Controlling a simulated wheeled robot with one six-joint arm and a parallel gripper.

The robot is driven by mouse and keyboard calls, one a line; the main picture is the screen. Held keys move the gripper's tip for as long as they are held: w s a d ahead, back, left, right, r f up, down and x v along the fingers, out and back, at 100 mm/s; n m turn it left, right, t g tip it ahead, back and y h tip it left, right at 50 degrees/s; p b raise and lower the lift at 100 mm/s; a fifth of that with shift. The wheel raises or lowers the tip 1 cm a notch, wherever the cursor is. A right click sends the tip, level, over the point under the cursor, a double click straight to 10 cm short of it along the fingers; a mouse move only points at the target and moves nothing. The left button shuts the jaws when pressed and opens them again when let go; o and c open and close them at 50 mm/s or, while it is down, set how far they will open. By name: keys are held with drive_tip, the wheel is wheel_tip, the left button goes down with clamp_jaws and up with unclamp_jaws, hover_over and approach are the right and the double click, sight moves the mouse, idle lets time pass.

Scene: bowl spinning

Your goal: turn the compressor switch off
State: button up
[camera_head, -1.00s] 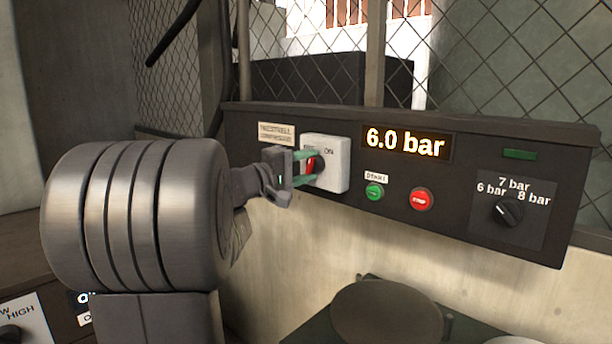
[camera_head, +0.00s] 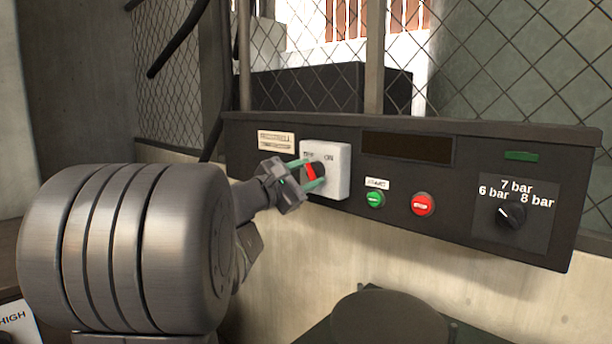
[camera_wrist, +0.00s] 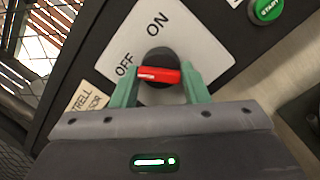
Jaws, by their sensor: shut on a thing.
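The compressor switch is a black round knob with a red handle (camera_head: 310,172) on a white plate (camera_head: 339,172) marked OFF and ON. My gripper (camera_head: 308,174) is at the plate, with its green fingers shut on the red handle, one finger at each end. In the wrist view the red handle (camera_wrist: 158,75) lies between the two fingers, on the black knob (camera_wrist: 161,56). The handle's left end there points roughly towards the OFF mark (camera_wrist: 125,64). In the head view the handle tilts to the upper left. The display (camera_head: 407,147) beside the plate is dark.
The dark panel (camera_head: 262,174) also carries a green start button (camera_head: 375,199), a red stop button (camera_head: 423,204) and a pressure dial (camera_head: 511,215). A wire mesh fence (camera_head: 510,70) stands behind it. A round dark object (camera_head: 390,318) is below the panel.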

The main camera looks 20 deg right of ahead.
drive_tip(key=shift+f+n, duration=0.3)
drive_tip(key=shift+n, duration=0.8)
drive_tip(key=o, duration=0.9)
drive_tip(key=shift+s+d+r, duration=0.1)
drive_tip(key=shift+s, duration=0.05)
drive_tip(key=shift+r+t, duration=0.1)
drive_tip(key=shift+t, duration=0.2)
drive_tip(key=shift+a, duration=0.25)
drive_tip(key=v, duration=1.3)
drive_tip(key=shift+s+a+p, duration=0.1)
drive_tip(key=shift+a+p, duration=0.05)
drive_tip(key=shift+p, duration=0.25)
